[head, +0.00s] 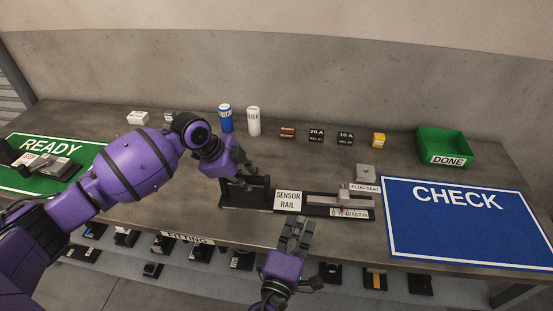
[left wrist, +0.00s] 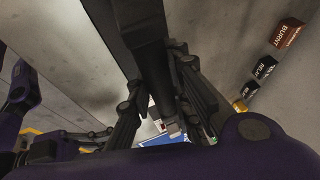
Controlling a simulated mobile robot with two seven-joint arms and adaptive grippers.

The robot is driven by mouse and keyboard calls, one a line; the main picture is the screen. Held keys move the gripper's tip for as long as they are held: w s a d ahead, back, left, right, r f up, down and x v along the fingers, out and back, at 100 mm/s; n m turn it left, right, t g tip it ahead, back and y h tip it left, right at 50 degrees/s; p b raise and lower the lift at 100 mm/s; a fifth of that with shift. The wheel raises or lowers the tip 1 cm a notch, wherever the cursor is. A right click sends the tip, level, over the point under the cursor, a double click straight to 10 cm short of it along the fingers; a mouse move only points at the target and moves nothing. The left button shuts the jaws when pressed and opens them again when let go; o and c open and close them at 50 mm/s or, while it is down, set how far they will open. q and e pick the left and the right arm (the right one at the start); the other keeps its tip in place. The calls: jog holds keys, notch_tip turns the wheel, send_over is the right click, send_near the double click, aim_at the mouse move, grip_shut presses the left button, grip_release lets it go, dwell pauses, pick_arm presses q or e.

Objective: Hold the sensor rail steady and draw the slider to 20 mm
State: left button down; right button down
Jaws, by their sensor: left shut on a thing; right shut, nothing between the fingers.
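The sensor rail (head: 322,210) is a long dark base on the table with a white "SENSOR RAIL" label. Its grey slider (head: 345,194) sits on the right part, above a scale strip (head: 350,214) marked in mm; the exact reading is too small to tell. My left gripper (head: 247,183) is shut on the dark upright handle at the rail's left end. The left wrist view shows the dark handle (left wrist: 150,60) between the fingers. My right gripper (head: 294,232) is shut and empty, in front of the rail, left of the slider and apart from it.
A blue CHECK mat (head: 460,215) lies right of the rail, with a plug seat (head: 366,173) behind the rail's right end. A green DONE bin (head: 445,145), relays and two cans stand at the back. A green READY mat (head: 25,180) lies left. Parts sit on a shelf below.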

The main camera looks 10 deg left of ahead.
pick_arm(q)
jog(key=shift+s+f, duration=0.35)
jog(key=shift+f, duration=0.2)
pick_arm(e)
jog(key=shift+f, duration=0.15)
pick_arm(q)
jog(key=c, duration=1.8)
grip_release()
jog(key=shift+o, duration=1.3)
jog(key=shift+w, duration=0.2)
jog(key=shift+r, duration=0.25)
